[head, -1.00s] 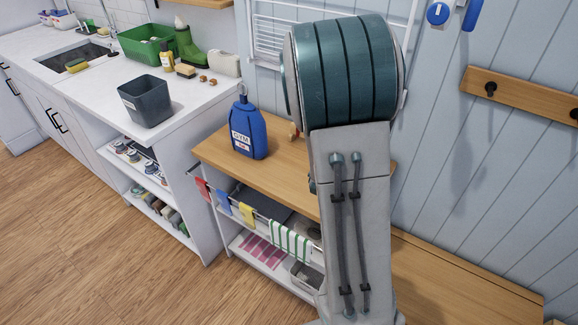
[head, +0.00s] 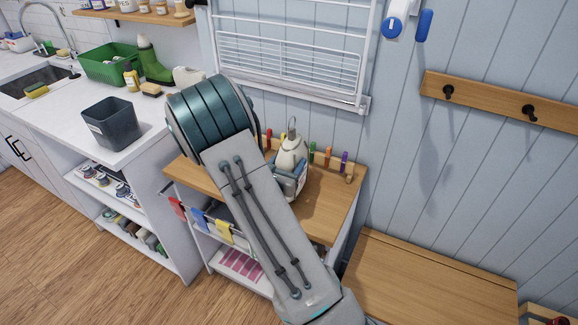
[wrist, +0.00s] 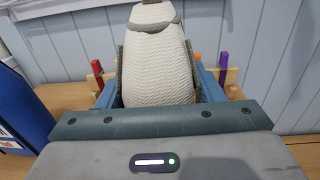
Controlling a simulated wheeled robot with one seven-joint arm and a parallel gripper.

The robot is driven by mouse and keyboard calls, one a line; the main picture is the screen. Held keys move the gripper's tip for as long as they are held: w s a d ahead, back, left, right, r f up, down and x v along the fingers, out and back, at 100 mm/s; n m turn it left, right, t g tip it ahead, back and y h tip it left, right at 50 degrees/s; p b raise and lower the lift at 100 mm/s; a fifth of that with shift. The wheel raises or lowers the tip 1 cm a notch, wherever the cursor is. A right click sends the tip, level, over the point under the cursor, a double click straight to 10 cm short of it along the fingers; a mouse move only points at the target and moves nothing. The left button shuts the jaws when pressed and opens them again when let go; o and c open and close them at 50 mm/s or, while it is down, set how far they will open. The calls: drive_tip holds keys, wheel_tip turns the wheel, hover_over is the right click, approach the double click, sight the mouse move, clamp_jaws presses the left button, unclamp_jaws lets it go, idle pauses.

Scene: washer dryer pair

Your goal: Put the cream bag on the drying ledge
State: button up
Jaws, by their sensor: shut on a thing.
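The cream bag (head: 291,153) is a knobbly, bottle-shaped bag with a loop at its top, upright over the wooden top of the low shelf unit. It fills the middle of the wrist view (wrist: 157,65). My gripper (head: 289,180) is shut on its lower part, one finger on each side; in the wrist view the fingers (wrist: 157,88) flank it. I cannot tell whether its base touches the wood. A white wire drying rack (head: 290,60) hangs on the wall behind, with a white ledge (head: 345,101) along its bottom.
A wooden rail with coloured pegs (head: 328,158) stands right behind the bag. A blue bag (wrist: 18,108) is close at left in the wrist view; my arm hides it in the head view. The wooden top (head: 325,205) is clear at right. Wall hooks (head: 528,112) are farther right.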

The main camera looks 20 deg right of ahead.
drive_tip(key=shift+f, duration=0.8)
drive_tip(key=shift+f, duration=0.25)
drive_tip(key=o, duration=1.3)
drive_tip(key=shift+c, duration=0.2)
drive_tip(key=shift+r, duration=0.1)
